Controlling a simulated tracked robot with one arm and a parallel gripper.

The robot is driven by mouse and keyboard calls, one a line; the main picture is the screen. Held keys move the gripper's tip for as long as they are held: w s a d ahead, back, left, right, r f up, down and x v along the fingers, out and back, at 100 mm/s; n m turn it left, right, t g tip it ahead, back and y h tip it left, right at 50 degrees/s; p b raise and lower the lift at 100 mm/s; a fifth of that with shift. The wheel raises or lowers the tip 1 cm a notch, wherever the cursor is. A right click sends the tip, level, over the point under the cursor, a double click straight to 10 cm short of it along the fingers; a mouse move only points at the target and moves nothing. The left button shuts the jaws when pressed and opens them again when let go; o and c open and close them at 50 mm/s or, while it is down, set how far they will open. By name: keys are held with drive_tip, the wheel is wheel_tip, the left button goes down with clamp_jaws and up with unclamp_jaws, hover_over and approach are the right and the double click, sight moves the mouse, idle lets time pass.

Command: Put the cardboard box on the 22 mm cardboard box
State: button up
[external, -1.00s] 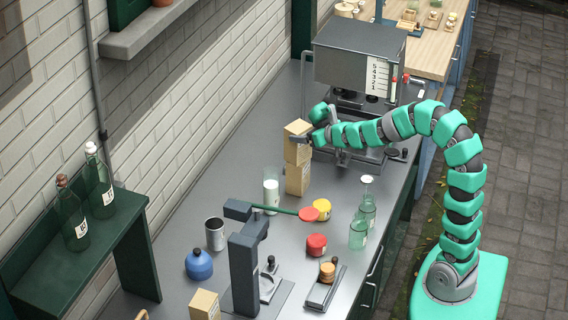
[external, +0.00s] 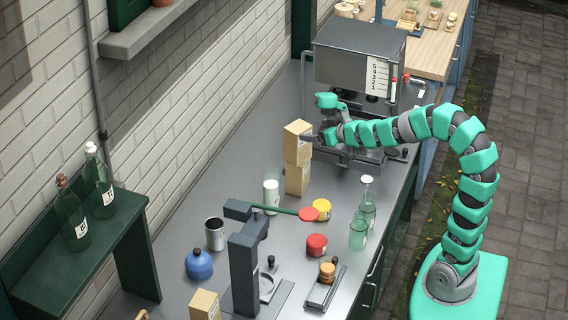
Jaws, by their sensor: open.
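A cardboard box (external: 298,143) rests on top of another cardboard box (external: 297,180) in an upright stack on the grey counter. The upper box sits slightly out of line with the lower one. I cannot read any size on them, so I cannot tell which is the 22 mm one. A third cardboard box (external: 205,305) stands at the counter's near left. My gripper (external: 314,138) is open, just right of the upper box. Its finger overlaps the box's right edge in the picture, and I cannot tell whether they touch.
A grey machine (external: 358,62) stands behind my gripper. A glass with white content (external: 271,190), yellow (external: 322,208) and red (external: 317,245) round objects, and clear glass bottles (external: 367,195) stand in front of the stack. The counter left of the stack is free.

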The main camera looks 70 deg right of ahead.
drive_tip(key=a+r+n+t+y, duration=0.1)
drive_tip(key=a+r, duration=0.6)
drive_tip(key=r, duration=0.3)
drive_tip(key=a+r+n+t+y, duration=0.1)
drive_tip(key=a+r+n+y, duration=0.1)
drive_tip(key=a+r, duration=0.6)
drive_tip(key=s+a+r+y, duration=0.1)
drive_tip(key=s+a+r, duration=0.2)
drive_tip(key=r, duration=0.5)
drive_tip(key=s+a+r+n, duration=0.1)
drive_tip(key=s+a+r, duration=0.3)
drive_tip(key=r, duration=0.3)
drive_tip(key=shift+s+r+t+y, duration=0.4)
drive_tip(key=shift+s, duration=0.35)
drive_tip(key=shift+a, duration=0.1)
drive_tip(key=shift+o, duration=1.1)
